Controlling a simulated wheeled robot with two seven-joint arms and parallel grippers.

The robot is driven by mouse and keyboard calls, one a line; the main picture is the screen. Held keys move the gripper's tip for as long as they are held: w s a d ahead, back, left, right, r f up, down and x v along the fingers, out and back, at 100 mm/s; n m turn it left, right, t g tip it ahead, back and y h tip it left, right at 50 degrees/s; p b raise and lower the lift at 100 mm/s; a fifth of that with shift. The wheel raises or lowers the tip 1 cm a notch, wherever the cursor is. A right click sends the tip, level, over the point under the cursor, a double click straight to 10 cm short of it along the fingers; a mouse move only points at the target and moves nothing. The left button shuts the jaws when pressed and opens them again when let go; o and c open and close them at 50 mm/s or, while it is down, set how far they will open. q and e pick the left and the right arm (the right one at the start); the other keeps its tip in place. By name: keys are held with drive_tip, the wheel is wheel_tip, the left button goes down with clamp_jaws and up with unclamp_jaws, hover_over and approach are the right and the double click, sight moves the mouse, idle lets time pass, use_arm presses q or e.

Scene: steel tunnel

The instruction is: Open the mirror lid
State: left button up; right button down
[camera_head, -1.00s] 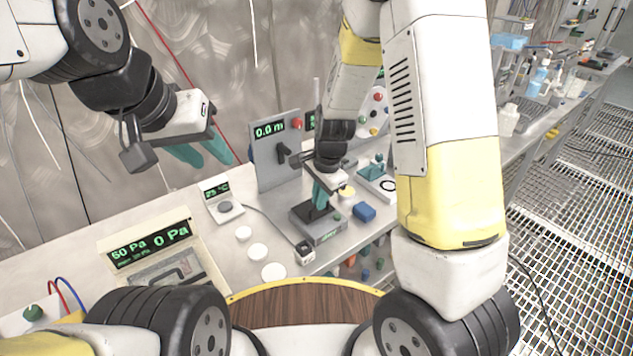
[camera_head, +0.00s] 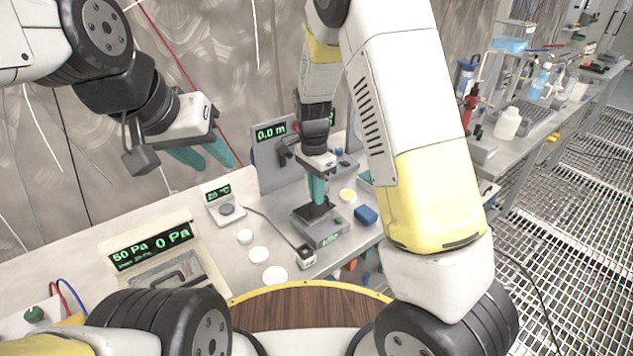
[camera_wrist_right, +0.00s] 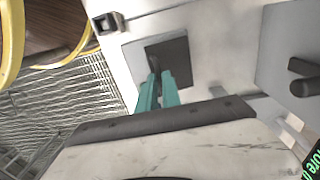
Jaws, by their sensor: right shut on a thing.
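My right gripper (camera_head: 316,203) points down at the lid. Its teal fingers (camera_wrist_right: 155,76) are close together, shut on a small dark part of the lid, which they mostly hide. I cannot tell whether the lid is raised at all. My left gripper (camera_head: 208,158) is held above the bench at the left, its teal fingers apart and empty.
A blue block (camera_head: 366,215) and a yellow-topped disc (camera_head: 347,195) are right of the device. White discs (camera_head: 259,254) and a small cabled box (camera_head: 305,256) lie left of it. A grey panel with a "0.0 m" display (camera_head: 272,160) stands behind. A pressure meter (camera_head: 160,250) is at the left.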

drive_tip(key=shift+w+a+r, duration=0.5)
drive_tip(key=shift+w+a, duration=0.05)
drive_tip(key=shift+w, duration=0.25)
drive_tip(key=shift+w+a+r, duration=0.1)
drive_tip(key=shift+w+a, duration=0.3)
drive_tip(key=shift+w, duration=0.1)
drive_tip(key=c, duration=1.5)
unclamp_jaws()
drive_tip(key=shift+w+a+r, duration=0.1)
drive_tip(key=shift+r, duration=1.85)
drive_tip(key=shift+w+a+r, duration=0.1)
drive_tip(key=shift+r, duration=1.85)
